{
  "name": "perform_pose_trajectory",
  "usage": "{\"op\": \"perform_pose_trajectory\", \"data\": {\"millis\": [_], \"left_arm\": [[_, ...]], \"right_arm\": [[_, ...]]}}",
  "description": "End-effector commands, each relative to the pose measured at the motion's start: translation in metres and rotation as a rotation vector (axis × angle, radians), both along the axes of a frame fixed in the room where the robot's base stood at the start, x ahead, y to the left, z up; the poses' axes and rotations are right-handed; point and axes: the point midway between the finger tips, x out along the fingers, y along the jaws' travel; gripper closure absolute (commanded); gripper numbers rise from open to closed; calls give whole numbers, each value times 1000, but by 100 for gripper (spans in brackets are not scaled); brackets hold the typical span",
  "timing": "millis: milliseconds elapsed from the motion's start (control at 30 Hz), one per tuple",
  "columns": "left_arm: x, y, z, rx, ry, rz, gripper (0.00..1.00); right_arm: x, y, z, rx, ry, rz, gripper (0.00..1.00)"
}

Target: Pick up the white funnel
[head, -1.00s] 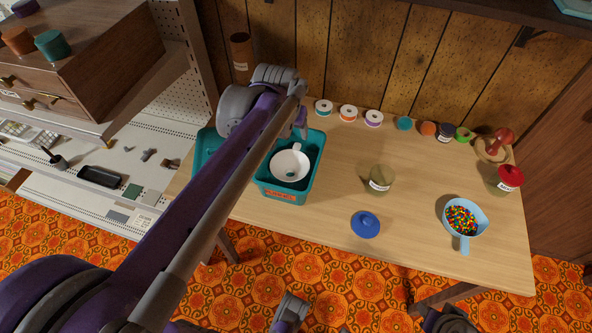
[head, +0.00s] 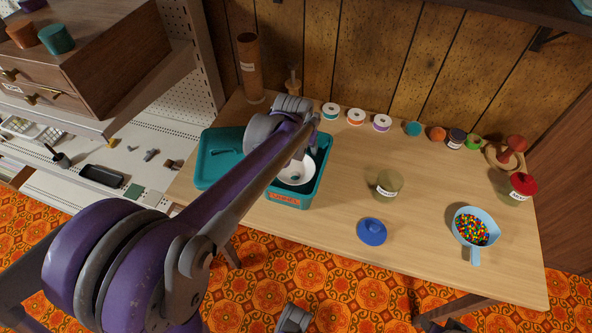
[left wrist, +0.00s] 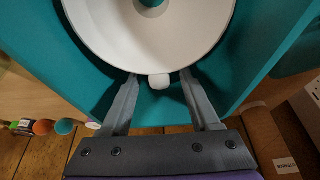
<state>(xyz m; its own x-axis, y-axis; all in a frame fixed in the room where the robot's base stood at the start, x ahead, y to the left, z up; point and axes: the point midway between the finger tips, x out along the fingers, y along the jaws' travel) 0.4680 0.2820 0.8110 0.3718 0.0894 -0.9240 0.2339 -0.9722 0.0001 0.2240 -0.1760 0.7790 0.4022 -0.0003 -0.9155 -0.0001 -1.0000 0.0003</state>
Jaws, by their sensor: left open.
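The white funnel (head: 297,172) sits inside the teal bin (head: 287,200) on the wooden table, its round mouth facing up. In the left wrist view the funnel (left wrist: 150,45) fills the top, with a small white tab on its rim. My left gripper (left wrist: 160,76) is open, one finger on each side of that tab, with gaps visible between the fingers and the tab. In the head view my left gripper (head: 306,152) is over the back of the bin, and my arm hides part of the funnel.
A teal lid (head: 216,172) lies left of the bin. A brown tube (head: 249,70) stands behind. Several spools line the back. A labelled jar (head: 388,184), blue lid (head: 372,231) and light-blue scoop of beads (head: 473,232) are on the right. The table's middle is fairly clear.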

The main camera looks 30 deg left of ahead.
Motion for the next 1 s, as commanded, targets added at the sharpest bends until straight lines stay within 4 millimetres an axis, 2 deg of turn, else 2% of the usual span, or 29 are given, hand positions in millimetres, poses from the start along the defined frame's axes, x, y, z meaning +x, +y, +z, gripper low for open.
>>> {"op": "perform_pose_trajectory", "data": {"millis": [100,433,833,1000], "left_arm": [[0,0,1,0,0,0,39],[0,0,1,0,0,0,99],[0,0,4,0,0,0,100],[-1,0,28,0,0,0,100]], "right_arm": [[0,0,1,0,0,0,60],[0,0,1,0,0,0,60],[0,0,1,0,0,0,60],[0,0,9,0,-3,0,60]]}}
